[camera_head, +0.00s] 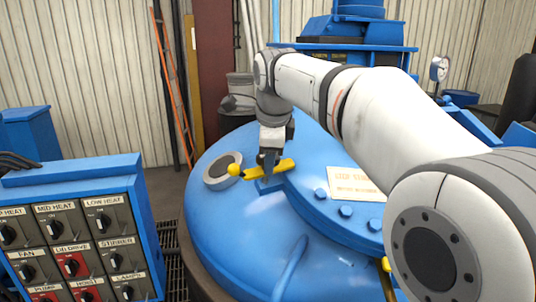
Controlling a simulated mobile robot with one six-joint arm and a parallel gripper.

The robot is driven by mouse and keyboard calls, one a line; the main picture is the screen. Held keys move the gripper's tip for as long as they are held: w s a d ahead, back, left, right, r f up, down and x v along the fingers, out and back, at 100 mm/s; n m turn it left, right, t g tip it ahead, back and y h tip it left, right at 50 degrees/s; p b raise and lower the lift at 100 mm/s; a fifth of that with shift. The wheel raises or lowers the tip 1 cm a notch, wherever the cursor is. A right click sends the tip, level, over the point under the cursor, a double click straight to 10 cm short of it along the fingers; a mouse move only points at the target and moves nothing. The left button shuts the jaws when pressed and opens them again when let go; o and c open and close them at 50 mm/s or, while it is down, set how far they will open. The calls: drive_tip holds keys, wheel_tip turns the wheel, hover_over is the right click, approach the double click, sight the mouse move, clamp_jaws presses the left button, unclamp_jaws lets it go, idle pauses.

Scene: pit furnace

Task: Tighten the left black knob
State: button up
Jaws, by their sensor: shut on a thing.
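My gripper (268,165) points down over the blue furnace lid (235,232), at the middle of the picture. No separate black knob shows at the gripper. Black switch knobs show on the control panel (136,193) at the lower left, well apart from my gripper.
A grey round port (222,171) sits on the lid left of the gripper. A bolted blue flange with a cream sign plate (355,184) lies to the right. An orange ladder (172,85) and a grey bin (240,88) stand behind. My arm covers much of the right side.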

drive_tip(key=shift+m, duration=1.1)
drive_tip(key=shift+f, duration=0.1)
drive_tip(key=o, duration=1)
drive_tip(key=v, duration=0.8)
